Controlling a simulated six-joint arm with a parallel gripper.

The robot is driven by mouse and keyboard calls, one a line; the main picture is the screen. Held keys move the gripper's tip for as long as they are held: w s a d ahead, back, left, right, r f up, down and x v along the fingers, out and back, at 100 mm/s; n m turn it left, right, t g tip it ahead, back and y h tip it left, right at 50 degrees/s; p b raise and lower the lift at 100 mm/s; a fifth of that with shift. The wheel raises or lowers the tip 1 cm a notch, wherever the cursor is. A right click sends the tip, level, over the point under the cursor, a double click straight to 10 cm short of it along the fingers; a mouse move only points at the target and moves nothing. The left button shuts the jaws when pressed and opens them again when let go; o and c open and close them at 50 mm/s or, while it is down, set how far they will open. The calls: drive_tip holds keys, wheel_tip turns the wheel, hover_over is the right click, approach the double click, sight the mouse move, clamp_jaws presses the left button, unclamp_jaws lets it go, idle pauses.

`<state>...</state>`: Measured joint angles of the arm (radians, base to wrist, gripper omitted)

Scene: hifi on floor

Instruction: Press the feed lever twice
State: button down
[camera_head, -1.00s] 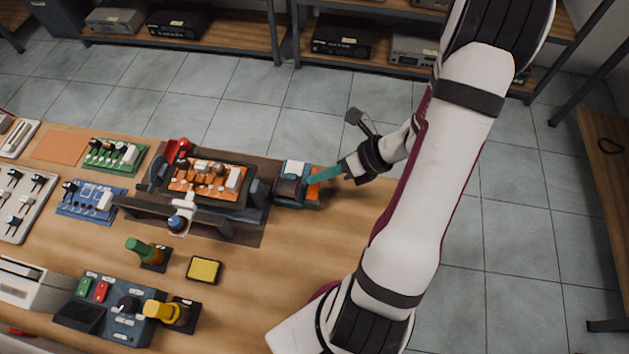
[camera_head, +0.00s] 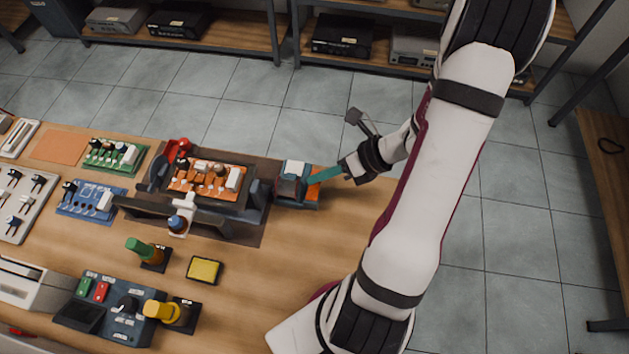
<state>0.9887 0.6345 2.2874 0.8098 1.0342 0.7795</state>
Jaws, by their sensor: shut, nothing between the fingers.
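A small device (camera_head: 297,192) with dark, blue and orange parts and a pale top stands at the right edge of the bench, right of the board holder. A teal bar (camera_head: 325,174) reaches from its right side towards my gripper; it looks like the feed lever. My gripper (camera_head: 346,169) is shut and empty at the bar's outer end. It looks close to or touching the bar, but I cannot tell which. The fingertips are small and partly hidden.
The board holder (camera_head: 232,222) carries an orange circuit board (camera_head: 204,178). Bare wood (camera_head: 290,255) lies between the device and my arm.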

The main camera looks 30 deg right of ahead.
drive_tip(key=shift+f, duration=0.1)
drive_tip(key=shift+f, duration=0.3)
drive_tip(key=shift+f, duration=0.75)
idle(0.7)
drive_tip(key=shift+r, duration=1.2)
drive_tip(key=shift+r, duration=2.5)
drive_tip(key=shift+r, duration=0.1)
